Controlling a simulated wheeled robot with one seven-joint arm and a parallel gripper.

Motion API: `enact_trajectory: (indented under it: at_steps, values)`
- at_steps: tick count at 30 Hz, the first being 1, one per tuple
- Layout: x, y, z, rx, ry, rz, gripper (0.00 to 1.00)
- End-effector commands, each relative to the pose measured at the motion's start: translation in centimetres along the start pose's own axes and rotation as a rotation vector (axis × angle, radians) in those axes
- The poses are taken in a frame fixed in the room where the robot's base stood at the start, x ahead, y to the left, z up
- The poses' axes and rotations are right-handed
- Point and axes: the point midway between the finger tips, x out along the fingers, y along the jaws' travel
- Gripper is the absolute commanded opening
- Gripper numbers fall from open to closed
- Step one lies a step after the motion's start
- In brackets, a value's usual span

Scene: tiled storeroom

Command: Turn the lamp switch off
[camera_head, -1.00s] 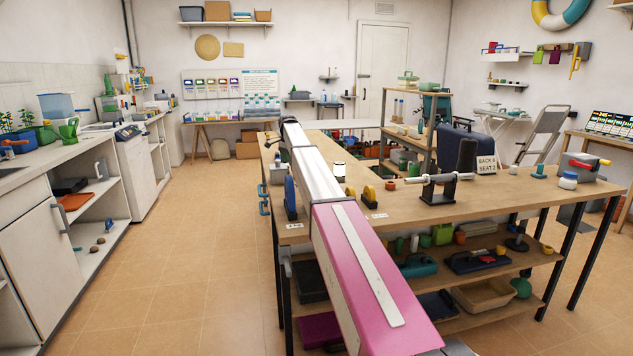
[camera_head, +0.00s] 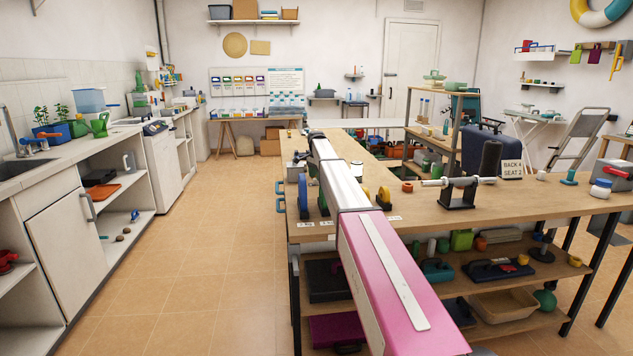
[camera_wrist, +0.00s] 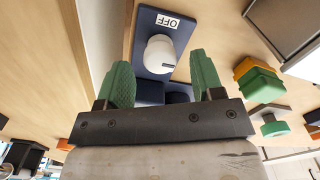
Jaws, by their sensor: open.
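A navy plate (camera_wrist: 152,18) with a white "OFF" label (camera_wrist: 167,22), upside down in the wrist view, lies on a wooden surface. A round white knob (camera_wrist: 160,54) with a small dark mark sits on it; I take this to be the lamp switch. My gripper (camera_wrist: 159,60) is open, with its green fingers on either side of the knob in the picture and nothing held. Whether they touch it or how far off it is, I cannot tell. In the head view my arm hides the gripper and switch. I cannot make out the lamp.
The wrist view also shows a yellow-and-green block (camera_wrist: 258,80) and a green round-ended item (camera_wrist: 273,125) at right. The tiled floor (camera_head: 210,240) at left is clear.

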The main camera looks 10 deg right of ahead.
Motion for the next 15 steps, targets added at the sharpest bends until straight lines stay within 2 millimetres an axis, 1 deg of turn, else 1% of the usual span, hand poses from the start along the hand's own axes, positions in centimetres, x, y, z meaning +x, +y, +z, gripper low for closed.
enact_trajectory:
  at_steps: [1, 3, 6, 14, 15]
  values:
    - [0.8, 0.0, 0.0, 0.0, 0.0, 0.001, 0.61]
    - [1.6, 0.0, 0.0, 0.0, 0.0, 0.0, 0.61]
    - [2.4, 0.0, 0.0, 0.0, 0.0, 0.0, 0.61]
    - [2.6, 0.0, 0.0, 0.0, 0.0, -0.001, 0.61]
    - [2.6, 0.0, 0.0, 0.0, 0.0, -0.001, 0.54]
